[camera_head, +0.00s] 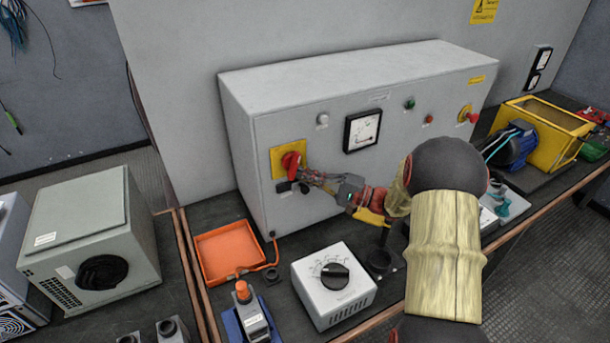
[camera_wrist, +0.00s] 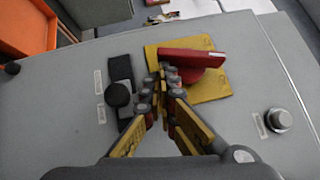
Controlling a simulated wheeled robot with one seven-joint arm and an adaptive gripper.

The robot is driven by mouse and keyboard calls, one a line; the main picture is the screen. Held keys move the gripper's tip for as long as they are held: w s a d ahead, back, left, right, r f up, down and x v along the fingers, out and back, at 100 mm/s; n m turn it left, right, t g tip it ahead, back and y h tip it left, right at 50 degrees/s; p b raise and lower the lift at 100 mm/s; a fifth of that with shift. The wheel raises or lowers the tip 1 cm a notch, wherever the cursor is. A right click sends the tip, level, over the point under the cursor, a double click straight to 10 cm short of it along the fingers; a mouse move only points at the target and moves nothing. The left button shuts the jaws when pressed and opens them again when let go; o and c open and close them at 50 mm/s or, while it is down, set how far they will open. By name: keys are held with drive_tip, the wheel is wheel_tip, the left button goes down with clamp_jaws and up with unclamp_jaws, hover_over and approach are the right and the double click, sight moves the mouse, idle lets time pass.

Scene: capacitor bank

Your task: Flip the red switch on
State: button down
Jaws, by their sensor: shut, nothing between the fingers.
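The red switch (camera_head: 291,164) is a rotary handle on a yellow plate (camera_head: 277,153), on the front of the grey cabinet (camera_head: 252,118). In the wrist view the red switch (camera_wrist: 195,60) lies across its yellow plate (camera_wrist: 215,85). My gripper (camera_head: 304,181) reaches the switch from the right in the head view. In the wrist view my gripper (camera_wrist: 163,75) is shut with its fingertips at the left end of the red handle, with nothing between them. I cannot tell whether the tips touch the handle. The tips hide part of the plate.
A black knob (camera_wrist: 118,94) on a dark plate sits beside the gripper, and a silver button (camera_wrist: 279,120) is on the panel. An orange tray (camera_head: 228,252) and a white dial box (camera_head: 333,285) stand on the bench below. A gauge (camera_head: 362,130) is right of the switch.

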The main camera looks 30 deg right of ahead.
drive_tip(key=shift+a+f+m+t+y, duration=0.2)
drive_tip(key=shift+a+m+t+y, duration=0.1)
drive_tip(key=shift+m, duration=0.2)
drive_tip(key=shift+a, duration=0.2)
drive_tip(key=shift+a+f, duration=0.15)
drive_tip(key=shift+a, duration=0.25)
idle(0.4)
drive_tip(key=v, duration=1.2)
drive_tip(key=shift+a, duration=0.1)
